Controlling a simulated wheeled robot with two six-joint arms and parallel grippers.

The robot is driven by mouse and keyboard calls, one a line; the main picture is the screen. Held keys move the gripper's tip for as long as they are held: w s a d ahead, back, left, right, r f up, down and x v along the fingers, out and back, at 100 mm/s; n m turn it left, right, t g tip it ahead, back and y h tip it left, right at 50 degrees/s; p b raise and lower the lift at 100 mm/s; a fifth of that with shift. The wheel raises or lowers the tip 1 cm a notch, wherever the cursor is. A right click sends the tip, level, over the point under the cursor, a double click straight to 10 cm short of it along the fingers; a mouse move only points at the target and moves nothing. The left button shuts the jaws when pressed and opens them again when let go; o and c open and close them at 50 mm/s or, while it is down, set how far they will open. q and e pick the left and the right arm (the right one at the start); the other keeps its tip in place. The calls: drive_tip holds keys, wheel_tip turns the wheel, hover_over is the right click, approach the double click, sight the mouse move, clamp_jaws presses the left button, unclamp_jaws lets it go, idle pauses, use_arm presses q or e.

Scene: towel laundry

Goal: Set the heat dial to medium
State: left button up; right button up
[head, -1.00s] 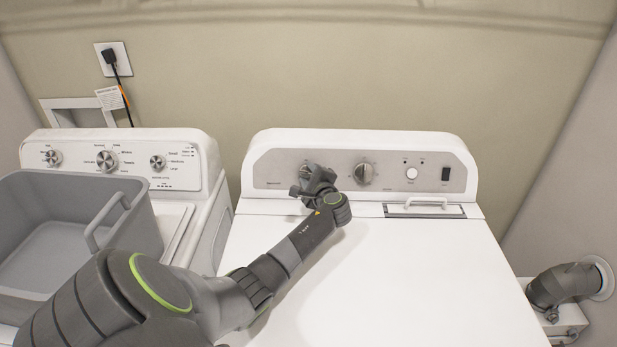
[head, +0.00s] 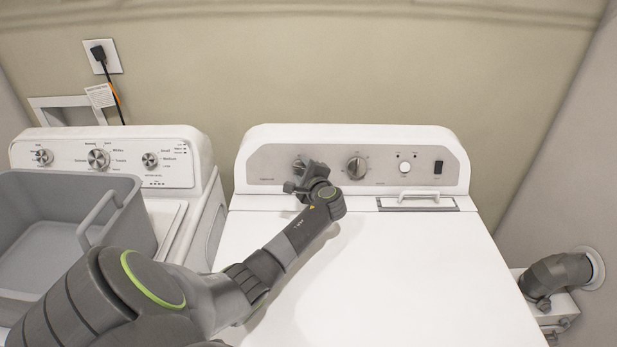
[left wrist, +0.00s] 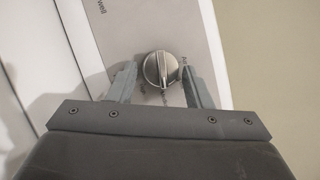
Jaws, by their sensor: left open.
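The dryer's control panel (head: 262,176) carries two silver dials. The left dial (head: 299,166) is partly hidden behind my left gripper (head: 300,188) in the head view. The right dial (head: 356,168) stands clear of the gripper. In the left wrist view, a round silver dial (left wrist: 159,69) with a raised grip bar sits between the two fingers of my left gripper (left wrist: 158,84). The fingers are open, one on each side of the dial, with gaps to it. The small lettering round the dial is too blurred to read. My right gripper is not in view.
The white dryer top (head: 370,270) is clear. A white button (head: 404,168) and a black switch (head: 438,167) are farther right on the panel. A grey basket (head: 60,215) stands on the washer (head: 190,150) at left. A grey duct (head: 556,275) is at right.

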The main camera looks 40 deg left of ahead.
use_arm(q)
drive_tip(key=shift+s+d+r+p, duration=0.15)
drive_tip(key=shift+d+p, duration=0.15)
drive_tip(key=shift+d, duration=0.05)
drive_tip(key=p+v, duration=0.7)
drive_tip(key=v, duration=0.9)
drive_tip(key=shift+d, duration=0.25)
drive_tip(key=shift+s+d, duration=0.1)
drive_tip(key=shift+s, duration=0.05)
